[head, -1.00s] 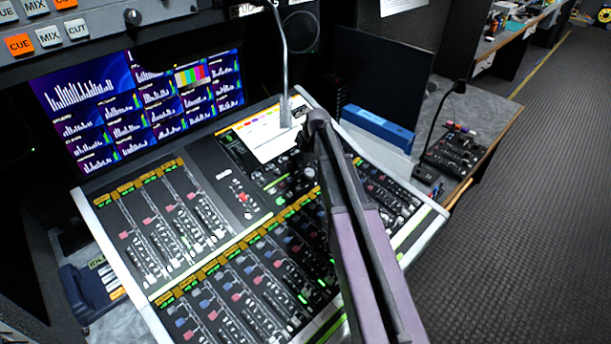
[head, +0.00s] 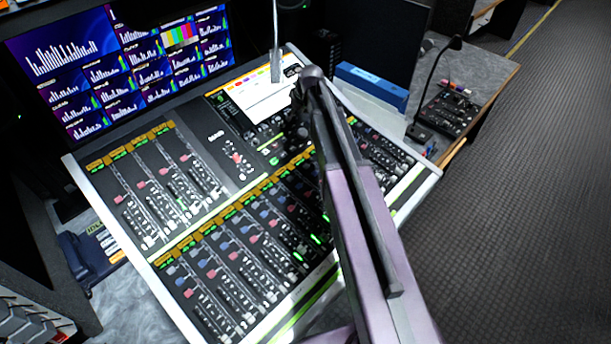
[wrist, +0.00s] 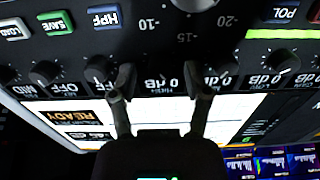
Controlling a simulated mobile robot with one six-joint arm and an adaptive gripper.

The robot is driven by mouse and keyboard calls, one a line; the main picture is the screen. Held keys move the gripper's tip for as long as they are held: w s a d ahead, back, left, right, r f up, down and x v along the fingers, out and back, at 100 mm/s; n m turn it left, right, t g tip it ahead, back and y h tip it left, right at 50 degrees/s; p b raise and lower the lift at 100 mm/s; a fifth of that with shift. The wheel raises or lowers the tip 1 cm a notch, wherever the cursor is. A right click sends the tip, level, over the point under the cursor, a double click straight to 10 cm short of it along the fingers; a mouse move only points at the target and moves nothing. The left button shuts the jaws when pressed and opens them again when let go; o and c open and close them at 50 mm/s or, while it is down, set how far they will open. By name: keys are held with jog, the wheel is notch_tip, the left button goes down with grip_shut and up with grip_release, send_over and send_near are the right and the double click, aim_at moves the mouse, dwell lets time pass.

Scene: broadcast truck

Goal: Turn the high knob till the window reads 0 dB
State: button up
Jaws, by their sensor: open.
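My gripper (wrist: 164,79) is open in the wrist view, its two fingers apart over a row of dark knobs. A small label that seems to read HIGH (wrist: 152,84) lies between the fingertips; the knob there is too dark to make out, and I cannot tell whether the fingers touch it. A readout of 0 dB (wrist: 184,82) shows beside the right finger, partly covered, and I cannot tell surely which knob it belongs to. In the head view my gripper (head: 301,97) is over the upper right part of the mixing console (head: 237,172), below the white screen.
Neighbouring knobs (wrist: 45,71) stand close on the left, and another knob (wrist: 285,61) on the right. A blue box (head: 371,87) lies behind the console. The floor (head: 530,190) at right is clear.

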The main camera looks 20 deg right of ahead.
jog(key=shift+p+v, duration=6.35)
jog(key=shift+v, duration=0.7)
jog(key=s+a+f+m+g+b, duration=0.1)
jog(key=s+a+f+m+b, duration=0.1)
jog(key=s, duration=0.6)
jog(key=s+a+f+m+g+h+b, duration=0.1)
jog(key=s+a+f+m+b, duration=0.1)
jog(key=s, duration=0.6)
jog(key=s+a+f+m+g+h+b, duration=0.1)
jog(key=s+a+f+b, duration=0.2)
jog(key=s+f+b, duration=0.3)
jog(key=shift+s+a+f+m+g, duration=0.35)
jog(key=shift+s+f, duration=0.4)
jog(key=shift+s, duration=0.5)
jog(key=shift+d, duration=0.1)
